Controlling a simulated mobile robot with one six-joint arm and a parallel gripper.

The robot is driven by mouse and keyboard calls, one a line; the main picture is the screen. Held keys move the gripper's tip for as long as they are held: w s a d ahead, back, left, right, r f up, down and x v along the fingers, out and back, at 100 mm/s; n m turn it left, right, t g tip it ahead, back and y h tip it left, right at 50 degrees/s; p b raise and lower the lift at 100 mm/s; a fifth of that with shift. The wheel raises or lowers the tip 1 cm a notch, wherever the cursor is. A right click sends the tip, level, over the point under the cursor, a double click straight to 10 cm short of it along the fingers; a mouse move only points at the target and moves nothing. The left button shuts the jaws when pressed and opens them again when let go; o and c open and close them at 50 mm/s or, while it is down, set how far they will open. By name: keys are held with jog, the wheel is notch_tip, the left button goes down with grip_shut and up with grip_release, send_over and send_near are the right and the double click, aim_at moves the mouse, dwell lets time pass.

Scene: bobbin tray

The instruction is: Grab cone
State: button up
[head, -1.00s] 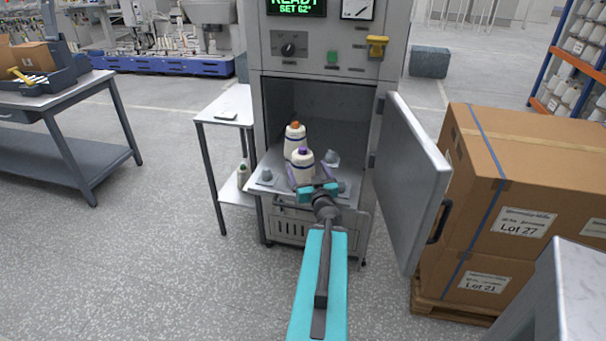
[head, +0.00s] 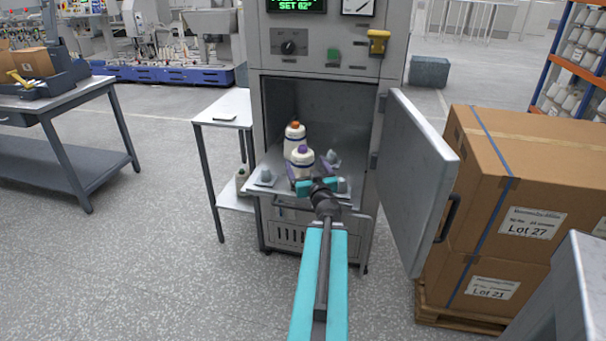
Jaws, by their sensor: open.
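A white thread cone with a purple tip (head: 302,163) stands upright at the front of the tray (head: 254,186) in the cabinet opening. A second white cone with an orange tip (head: 294,137) stands just behind it. My gripper (head: 311,169) is open at the front cone, with one finger showing to its left and one to its right. I cannot tell whether the fingers touch it. The gripper hides part of the tray's front. Small grey pegs (head: 265,175) show on the tray.
The cabinet door (head: 413,180) stands open on the right, beside stacked cartons (head: 520,180). A small white side table (head: 223,108) stands left of the cabinet. A workbench (head: 60,108) is at the far left. The floor at front left is clear.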

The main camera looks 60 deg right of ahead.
aim_at(302, 154)
jog(key=shift+b+x, duration=0.8)
jog(key=shift+b, duration=1.95)
jog(key=shift+w+d+r, duration=0.1)
jog(key=shift+d, duration=0.1)
jog(key=shift+p+x, duration=0.35)
jog(key=shift+x, duration=0.9)
jog(key=shift+w, duration=0.1)
jog(key=shift+p+x, duration=0.65)
jog(key=shift+x, duration=0.55)
jog(key=shift+p+x, duration=0.4)
jog(key=shift+x, duration=0.95)
jog(key=shift+d, duration=0.1)
jog(key=c, duration=1.8)
jog(key=shift+r, duration=0.1)
